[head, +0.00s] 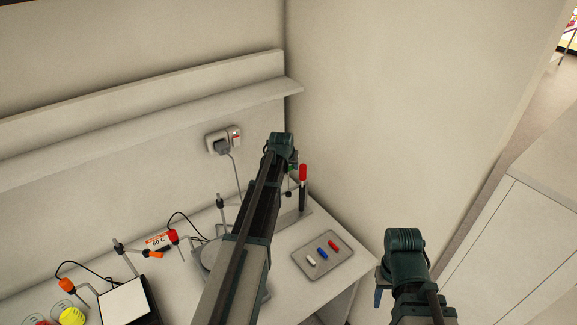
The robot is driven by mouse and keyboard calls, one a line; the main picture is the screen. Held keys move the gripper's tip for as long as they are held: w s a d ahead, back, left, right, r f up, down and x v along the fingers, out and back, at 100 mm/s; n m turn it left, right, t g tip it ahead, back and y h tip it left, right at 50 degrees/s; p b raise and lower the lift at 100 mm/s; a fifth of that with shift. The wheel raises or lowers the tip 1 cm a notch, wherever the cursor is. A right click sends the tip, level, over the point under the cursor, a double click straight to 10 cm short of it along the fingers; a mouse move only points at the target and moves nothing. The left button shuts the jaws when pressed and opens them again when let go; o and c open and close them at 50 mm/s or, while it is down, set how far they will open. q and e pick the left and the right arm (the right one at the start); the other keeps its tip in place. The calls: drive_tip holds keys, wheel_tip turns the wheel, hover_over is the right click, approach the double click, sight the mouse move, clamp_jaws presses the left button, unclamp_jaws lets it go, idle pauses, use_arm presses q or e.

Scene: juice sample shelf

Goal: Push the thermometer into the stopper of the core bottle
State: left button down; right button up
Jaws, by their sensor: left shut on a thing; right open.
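My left gripper (290,170) is at the back right of the bench, with its arm reaching across the middle of the head view. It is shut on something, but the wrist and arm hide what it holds. I cannot make out the thermometer or the core bottle with its stopper. An upright dark piece with a red top (303,173) stands just right of my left gripper. My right gripper (379,297) is open, out past the bench's right edge and away from the bench things.
A grey tray (340,262) holds small white, blue and red pieces. A shelf (200,108) runs along the back wall.

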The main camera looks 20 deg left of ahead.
use_arm(q)
drive_tip(key=shift+r+p, duration=1.25)
drive_tip(key=shift+r, duration=0.15)
drive_tip(key=shift+f, duration=0.1)
